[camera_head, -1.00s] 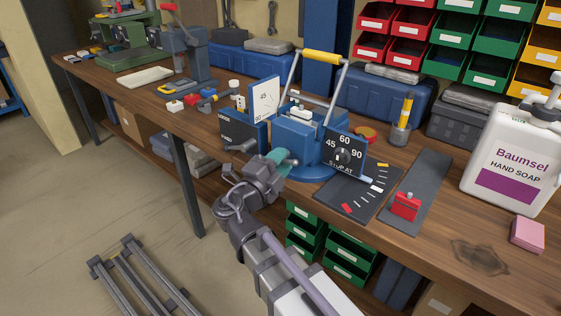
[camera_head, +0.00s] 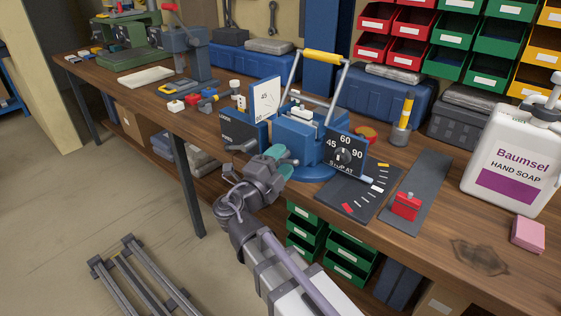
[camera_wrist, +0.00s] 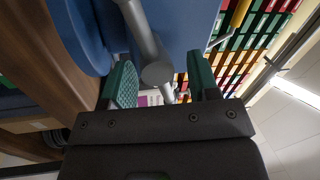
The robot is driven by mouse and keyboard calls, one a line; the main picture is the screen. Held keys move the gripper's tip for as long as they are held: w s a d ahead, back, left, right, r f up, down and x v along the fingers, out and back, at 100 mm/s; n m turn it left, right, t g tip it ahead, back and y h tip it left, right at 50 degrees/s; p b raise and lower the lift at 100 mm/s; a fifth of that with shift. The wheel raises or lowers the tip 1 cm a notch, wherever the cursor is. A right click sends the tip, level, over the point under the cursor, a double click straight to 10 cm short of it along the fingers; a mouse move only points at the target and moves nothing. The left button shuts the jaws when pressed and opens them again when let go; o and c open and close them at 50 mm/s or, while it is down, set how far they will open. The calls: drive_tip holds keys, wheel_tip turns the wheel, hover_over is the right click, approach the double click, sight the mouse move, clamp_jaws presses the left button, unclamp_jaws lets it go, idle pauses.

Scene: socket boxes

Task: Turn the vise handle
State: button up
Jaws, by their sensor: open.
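The blue vise-like device (camera_head: 310,140) stands on the bench, with a yellow-gripped frame above it. My gripper (camera_head: 281,160) is in front of its base, with teal fingers apart. In the wrist view, a grey rod (camera_wrist: 145,35) with a rounded end, apparently the vise handle, runs down into the gap between my open fingers (camera_wrist: 160,80); I cannot tell whether they touch it. In the head view, a grey bar (camera_head: 243,147) crosses the lower part of the dark panel marked LOOSE (camera_head: 232,125). My gripper hides part of the device's front.
A black angle plate (camera_head: 340,205) and a red block (camera_head: 406,206) lie to the right. A soap bottle (camera_head: 508,155) stands farther right. Small parts and tools lie left of the device. Green bins (camera_head: 345,262) sit below the bench edge.

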drive_tip(key=b+v, duration=0.2)
drive_tip(key=v, duration=0.8)
drive_tip(key=shift+s+a, duration=0.25)
drive_tip(key=shift+a, duration=0.05)
